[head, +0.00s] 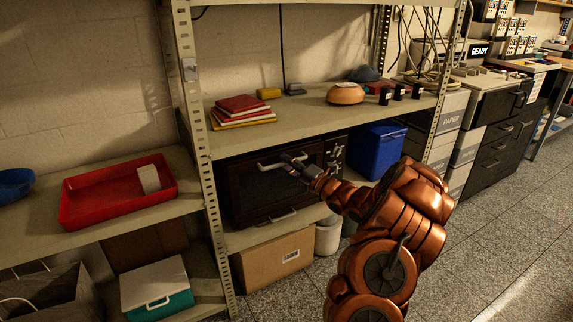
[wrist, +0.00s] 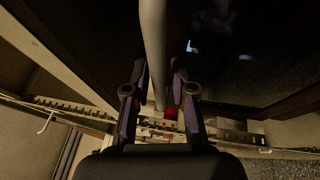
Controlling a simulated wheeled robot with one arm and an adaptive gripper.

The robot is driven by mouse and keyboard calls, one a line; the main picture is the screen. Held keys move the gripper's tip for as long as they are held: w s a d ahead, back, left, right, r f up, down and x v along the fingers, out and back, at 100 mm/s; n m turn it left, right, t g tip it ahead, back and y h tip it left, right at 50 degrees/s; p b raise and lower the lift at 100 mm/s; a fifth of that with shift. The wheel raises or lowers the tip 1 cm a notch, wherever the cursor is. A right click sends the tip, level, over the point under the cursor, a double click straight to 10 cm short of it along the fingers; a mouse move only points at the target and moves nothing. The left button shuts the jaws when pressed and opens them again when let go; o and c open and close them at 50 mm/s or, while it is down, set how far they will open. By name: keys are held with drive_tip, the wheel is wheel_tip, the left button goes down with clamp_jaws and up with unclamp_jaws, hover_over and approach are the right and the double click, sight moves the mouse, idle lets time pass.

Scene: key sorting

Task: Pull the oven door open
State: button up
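The oven (head: 262,192) is a dark box with a glass front on the middle shelf in the head view. A pale bar handle (head: 268,165) crosses the upper part of its door. The door looks shut or nearly so. My gripper (head: 292,161) is at the right part of this handle. In the wrist view, the handle (wrist: 153,45) runs between the two fingers of my gripper (wrist: 158,75). The fingers are close on both sides of it and appear shut on it. The dark door glass (wrist: 245,60) fills the upper right of that view.
A blue bin (head: 376,150) stands right of the oven. A cardboard box (head: 275,262) and a pale canister (head: 327,236) are below it. A shelf upright (head: 211,205) stands close left of the oven. Tiled floor (head: 480,250) is open at the right.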

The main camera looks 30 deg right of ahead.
clamp_jaws()
idle(0.7)
